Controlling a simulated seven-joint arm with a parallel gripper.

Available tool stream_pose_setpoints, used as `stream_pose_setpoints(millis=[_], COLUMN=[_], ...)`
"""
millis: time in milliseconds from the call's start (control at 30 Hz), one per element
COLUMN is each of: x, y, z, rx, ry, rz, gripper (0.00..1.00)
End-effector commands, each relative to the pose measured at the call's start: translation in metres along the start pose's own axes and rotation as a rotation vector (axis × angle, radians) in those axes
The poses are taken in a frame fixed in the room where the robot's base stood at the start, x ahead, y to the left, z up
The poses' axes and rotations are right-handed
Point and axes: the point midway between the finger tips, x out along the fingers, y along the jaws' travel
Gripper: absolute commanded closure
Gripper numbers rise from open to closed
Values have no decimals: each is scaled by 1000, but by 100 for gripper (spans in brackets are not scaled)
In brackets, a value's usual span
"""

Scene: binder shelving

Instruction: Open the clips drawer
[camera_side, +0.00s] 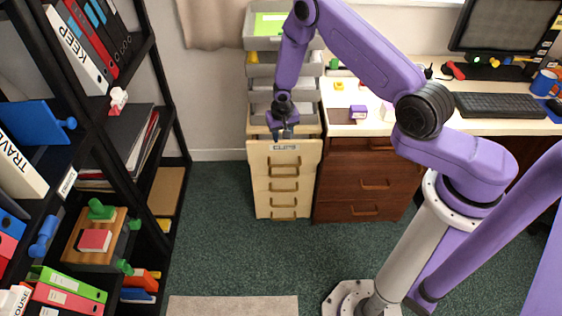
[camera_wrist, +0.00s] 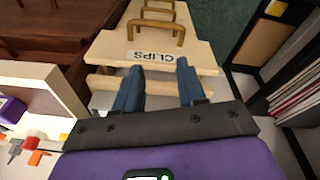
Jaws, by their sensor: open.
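The clips drawer (camera_side: 260,158) is the top drawer of a cream drawer unit (camera_side: 262,193). Its front bears a CLIPS label and a bow handle. The label shows upside down in the wrist view (camera_wrist: 150,56), with the handle (camera_wrist: 155,32) beyond it. The drawer front looks set forward of the drawers below, and a gap shows behind its upper edge in the wrist view. My gripper (camera_side: 282,135) is open and empty, pointing down at the top of this drawer. Its two fingers (camera_wrist: 160,72) are on either side of the label in the wrist view. Contact cannot be told.
A brown desk (camera_side: 365,160) with drawers is close on the right, bearing a keyboard and small items. A black shelf (camera_side: 165,85) with binders stands at the left. The green carpet in front is mostly clear.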

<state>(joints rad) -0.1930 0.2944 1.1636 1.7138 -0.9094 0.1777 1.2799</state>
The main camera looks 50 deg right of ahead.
Motion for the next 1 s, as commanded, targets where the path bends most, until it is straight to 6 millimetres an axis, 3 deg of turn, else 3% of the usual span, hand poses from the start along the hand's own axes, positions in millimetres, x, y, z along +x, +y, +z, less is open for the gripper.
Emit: stream_pose_setpoints(millis=[400,600,767,1000], x=[-1,-2,-2,12], y=[-7,-7,-7,-7], z=[2,4,5,5], rx=[1215,1665,1840,1871], ry=[-6,-14,-18,-19], rz=[-1,-3,-3,-2], gripper=[60,60,60,60])
